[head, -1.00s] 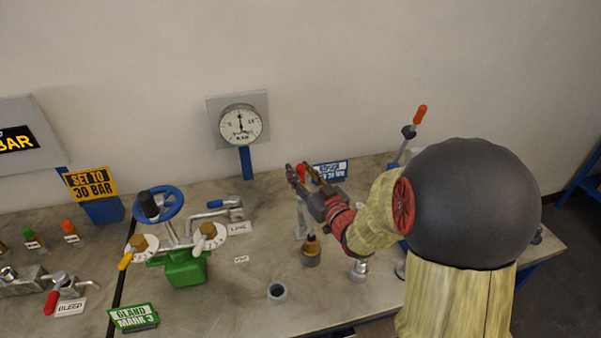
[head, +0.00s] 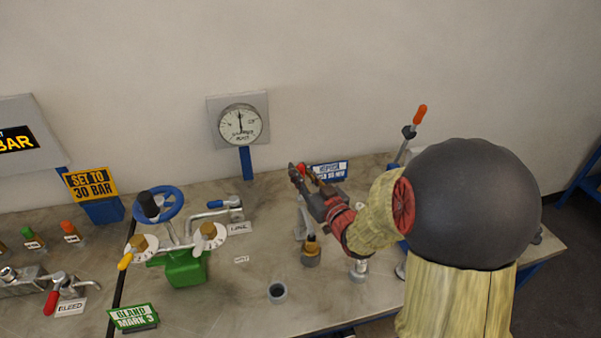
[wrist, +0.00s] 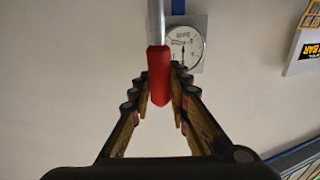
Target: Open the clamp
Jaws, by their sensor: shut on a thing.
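The clamp's lever has a red grip (wrist: 159,75) on a grey metal bar (wrist: 156,22) in the wrist view. My gripper (wrist: 160,88) has its two fingers on either side of the red grip and is shut on it. In the head view my gripper (head: 300,172) is at the back middle of the bench, above a pale upright part that looks like the clamp's body (head: 302,222). My arm and fingers hide most of the clamp there, so its jaw cannot be seen.
A pressure gauge (head: 241,125) stands behind to the left. A blue-and-white sign (head: 329,171) is close behind my gripper. An orange-tipped lever (head: 413,125) stands to the right. A green valve stand with a blue wheel (head: 184,269) is at left.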

